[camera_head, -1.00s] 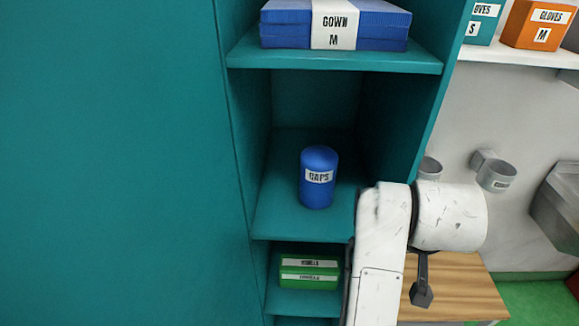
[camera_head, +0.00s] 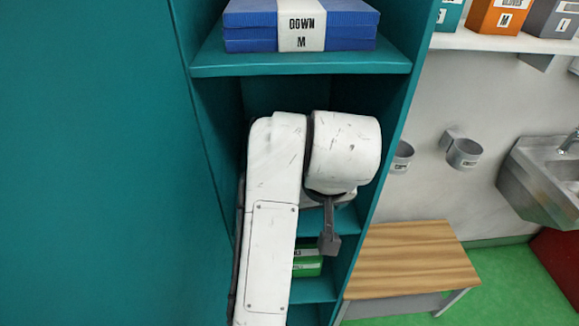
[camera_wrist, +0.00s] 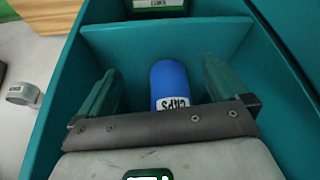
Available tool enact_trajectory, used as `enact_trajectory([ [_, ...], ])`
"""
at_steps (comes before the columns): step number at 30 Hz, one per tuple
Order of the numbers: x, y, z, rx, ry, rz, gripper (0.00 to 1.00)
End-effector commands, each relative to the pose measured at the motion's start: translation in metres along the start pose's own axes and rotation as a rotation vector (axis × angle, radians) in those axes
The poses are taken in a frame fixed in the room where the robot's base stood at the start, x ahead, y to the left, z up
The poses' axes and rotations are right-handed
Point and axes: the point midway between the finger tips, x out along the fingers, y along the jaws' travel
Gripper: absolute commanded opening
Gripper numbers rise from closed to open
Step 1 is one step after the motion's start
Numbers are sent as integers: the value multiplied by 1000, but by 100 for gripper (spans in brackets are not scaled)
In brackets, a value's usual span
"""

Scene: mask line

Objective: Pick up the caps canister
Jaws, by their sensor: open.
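The caps canister (camera_wrist: 169,78) is a blue cylinder with a white label reading CAPS. In the wrist view it stands in the teal shelf compartment, between the two fingers of my gripper (camera_wrist: 160,78), with a gap on each side. The gripper is open and empty. The gripper's front bar hides the canister's near end.
The teal cabinet's side walls and shelf (camera_head: 300,64) above enclose the compartment. A green box (camera_head: 307,262) sits on the shelf below. A wooden-topped table (camera_head: 415,258) and a steel sink (camera_head: 548,175) are to the right.

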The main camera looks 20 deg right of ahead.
Motion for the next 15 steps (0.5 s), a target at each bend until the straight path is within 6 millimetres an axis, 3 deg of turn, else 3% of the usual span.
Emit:
enact_trajectory([
  [15, 24, 2, -61, 1, -2, -2, 100],
])
